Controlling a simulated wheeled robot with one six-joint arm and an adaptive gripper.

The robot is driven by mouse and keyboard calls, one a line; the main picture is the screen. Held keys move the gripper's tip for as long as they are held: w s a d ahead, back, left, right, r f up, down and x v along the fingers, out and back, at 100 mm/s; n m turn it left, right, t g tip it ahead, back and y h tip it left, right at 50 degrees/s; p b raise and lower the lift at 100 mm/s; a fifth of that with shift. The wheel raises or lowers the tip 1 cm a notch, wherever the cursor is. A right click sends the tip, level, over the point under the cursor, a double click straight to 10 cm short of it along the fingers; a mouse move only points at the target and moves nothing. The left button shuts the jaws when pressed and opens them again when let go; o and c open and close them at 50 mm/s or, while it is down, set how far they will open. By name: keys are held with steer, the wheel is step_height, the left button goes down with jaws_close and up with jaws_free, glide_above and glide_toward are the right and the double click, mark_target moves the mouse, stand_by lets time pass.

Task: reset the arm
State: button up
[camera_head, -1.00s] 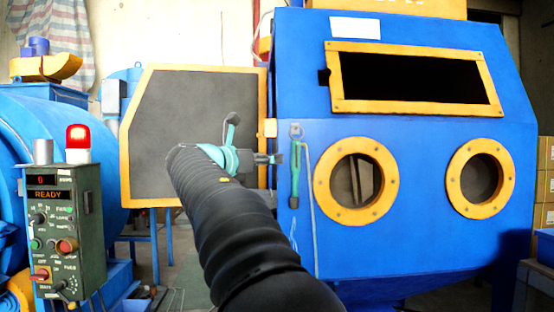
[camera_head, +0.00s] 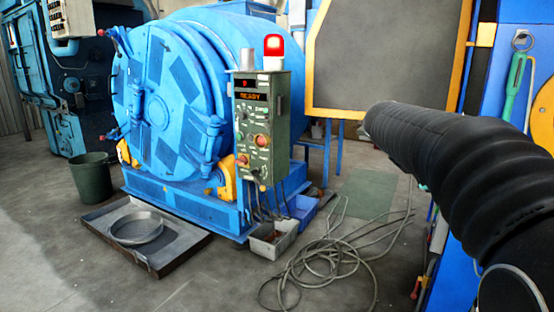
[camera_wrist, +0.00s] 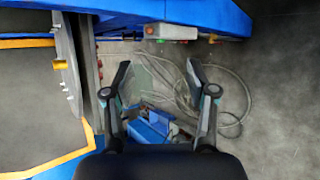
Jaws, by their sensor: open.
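My arm, in a black ribbed sleeve, reaches in from the right in the head view and bends toward the open grey door panel with a yellow frame (camera_head: 385,55). The gripper end is hidden there. In the wrist view my gripper (camera_wrist: 160,85) is open, its two dark fingers spread apart with nothing between them. Beyond the fingers lie the floor, grey cables and some blue items. The grey door face with its yellow edge (camera_wrist: 62,160) fills the left of the wrist view, beside the left finger and apart from it.
A blue drum machine (camera_head: 165,90) stands left of centre, with a green control box (camera_head: 262,135) showing READY and a red lamp. Loose cables (camera_head: 330,262) lie on the floor. A tray (camera_head: 165,250) with a round sieve and a green bucket (camera_head: 92,180) sit left. Front-left floor is clear.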

steer(key=s+a+f+m+y, duration=0.3)
steer(key=s+a+f, duration=0.2)
steer(key=s, duration=0.4)
steer(key=s+a+f+m+y, duration=0.3)
steer(key=s+a+f, duration=0.3)
steer(key=s+a, duration=0.2)
steer(key=s+a+f+m+y, duration=0.3)
steer(key=s+a+f, duration=0.3)
steer(key=s, duration=0.5)
steer(key=shift+s+a+f+m+t+p, duration=0.2)
steer(key=shift+s+m+t+p, duration=0.1)
steer(key=shift+m, duration=0.2)
steer(key=shift+c, duration=0.3)
